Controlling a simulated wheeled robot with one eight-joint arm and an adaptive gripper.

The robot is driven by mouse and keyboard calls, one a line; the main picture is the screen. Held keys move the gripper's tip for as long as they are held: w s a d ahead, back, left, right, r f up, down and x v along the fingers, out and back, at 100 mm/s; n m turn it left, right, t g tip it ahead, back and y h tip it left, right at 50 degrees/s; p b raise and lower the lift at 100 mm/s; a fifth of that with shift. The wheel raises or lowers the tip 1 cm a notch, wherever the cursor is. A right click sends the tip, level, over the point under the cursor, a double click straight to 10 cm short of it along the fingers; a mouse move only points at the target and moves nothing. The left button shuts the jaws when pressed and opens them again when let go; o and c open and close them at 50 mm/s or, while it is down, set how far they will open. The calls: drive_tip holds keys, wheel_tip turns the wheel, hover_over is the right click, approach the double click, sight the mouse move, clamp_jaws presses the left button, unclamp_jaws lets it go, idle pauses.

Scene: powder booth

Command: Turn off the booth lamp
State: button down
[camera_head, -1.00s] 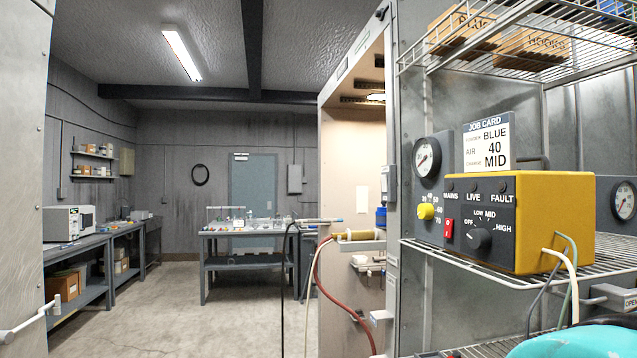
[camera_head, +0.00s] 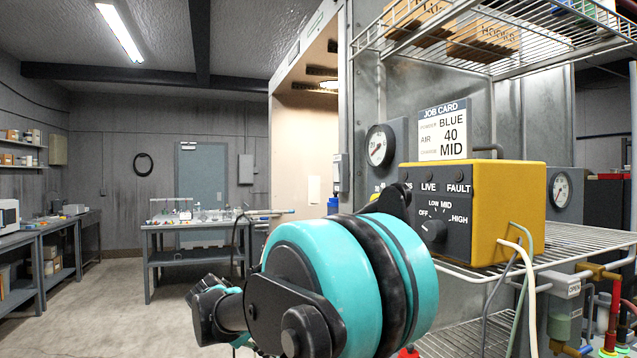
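The spray booth (camera_head: 305,140) stands open in the middle, pale inside. Its lamp (camera_head: 330,86) is a small bright fitting under the booth roof. A small grey box (camera_head: 341,168) is on the booth's front post; I cannot tell whether it is the lamp switch. My teal and black arm fills the lower middle, in front of the booth's lower part. Dark jointed parts at its left end look like my gripper (camera_head: 215,312). Its fingers are not clear, and nothing held shows. It is apart from the grey box, lower and to the left.
A yellow control box (camera_head: 522,215) with a knob sits on a wire shelf (camera_head: 580,240) at right, close behind my arm. Gauges and a job card (camera_head: 444,130) are near it. A workbench (camera_head: 190,225) stands at the back. The floor (camera_head: 100,310) at left is clear.

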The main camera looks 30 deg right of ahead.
sight(335, 168)
drive_tip(key=w+d+r+m+g+h, duration=0.1)
drive_tip(key=w+d+r+g+h, duration=0.1)
drive_tip(key=r, duration=1.3)
drive_tip(key=w+d+r+m+g+h, duration=0.1)
drive_tip(key=w+d+r+g+h, duration=0.1)
drive_tip(key=r, duration=1.3)
drive_tip(key=w+d+r+m+g+h, duration=0.1)
drive_tip(key=w+d+r+h, duration=0.3)
drive_tip(key=r, duration=1.1)
drive_tip(key=w+g+h, duration=0.1)
drive_tip(key=h, duration=0.2)
drive_tip(key=shift+w+d, duration=0.25)
drive_tip(key=shift+d, duration=0.1)
drive_tip(key=shift+d, duration=0.1)
drive_tip(key=x, duration=1.2)
drive_tip(key=shift+s+d+r, duration=0.15)
drive_tip(key=shift+d, duration=0.2)
drive_tip(key=shift+s+d+r, duration=0.1)
drive_tip(key=shift+d, duration=0.45)
